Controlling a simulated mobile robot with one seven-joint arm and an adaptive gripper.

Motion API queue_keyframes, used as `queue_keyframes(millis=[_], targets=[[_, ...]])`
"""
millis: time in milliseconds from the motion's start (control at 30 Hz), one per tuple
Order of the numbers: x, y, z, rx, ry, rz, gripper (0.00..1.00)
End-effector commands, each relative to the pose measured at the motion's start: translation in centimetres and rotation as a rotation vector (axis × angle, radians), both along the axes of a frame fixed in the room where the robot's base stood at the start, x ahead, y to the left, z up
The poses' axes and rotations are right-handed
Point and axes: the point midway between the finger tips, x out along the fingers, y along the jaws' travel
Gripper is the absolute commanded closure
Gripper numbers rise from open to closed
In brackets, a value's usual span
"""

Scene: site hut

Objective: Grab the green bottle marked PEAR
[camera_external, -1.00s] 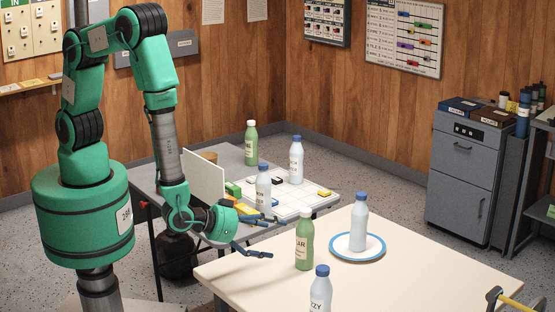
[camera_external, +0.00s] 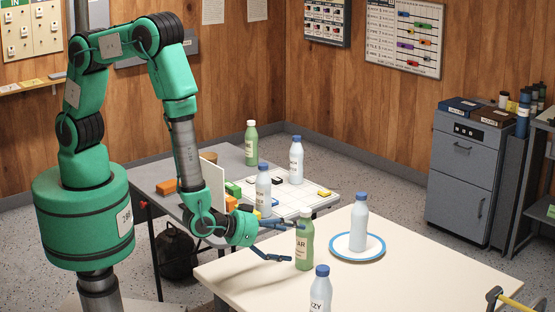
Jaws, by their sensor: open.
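The green bottle (camera_external: 304,250) has a white cap and a label of which "AR" shows. It stands upright on the cream table (camera_external: 440,275), near its left edge. My gripper (camera_external: 296,241) is open, with its blue fingers pointing right toward this bottle. One finger reaches the bottle's upper part in the picture, and the other ends just left of its lower part. I cannot tell whether either finger touches it. Another green bottle (camera_external: 251,143) with a white cap stands at the back on the grey table.
A pale bottle (camera_external: 359,222) stands on a blue-rimmed plate (camera_external: 372,250) to the right. Another pale bottle (camera_external: 320,292) marked "ZZY" stands in front. Two more pale bottles (camera_external: 296,160) (camera_external: 263,191) stand behind, near a white gridded board (camera_external: 310,200).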

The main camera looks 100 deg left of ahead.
Motion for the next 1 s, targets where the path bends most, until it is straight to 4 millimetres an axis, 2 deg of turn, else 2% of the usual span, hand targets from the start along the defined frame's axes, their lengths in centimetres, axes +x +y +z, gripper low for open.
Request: queue_keyframes(millis=[200, 733, 1000], targets=[[1.7, 0.8, -0.8, 0.000, 0.000, 0.000, 0.16], [2.3, 1.2, -1.1, 0.000, 0.000, 0.000, 0.16], [4.6, 2.6, -2.3, 0.000, 0.000, 0.001, 0.16]])
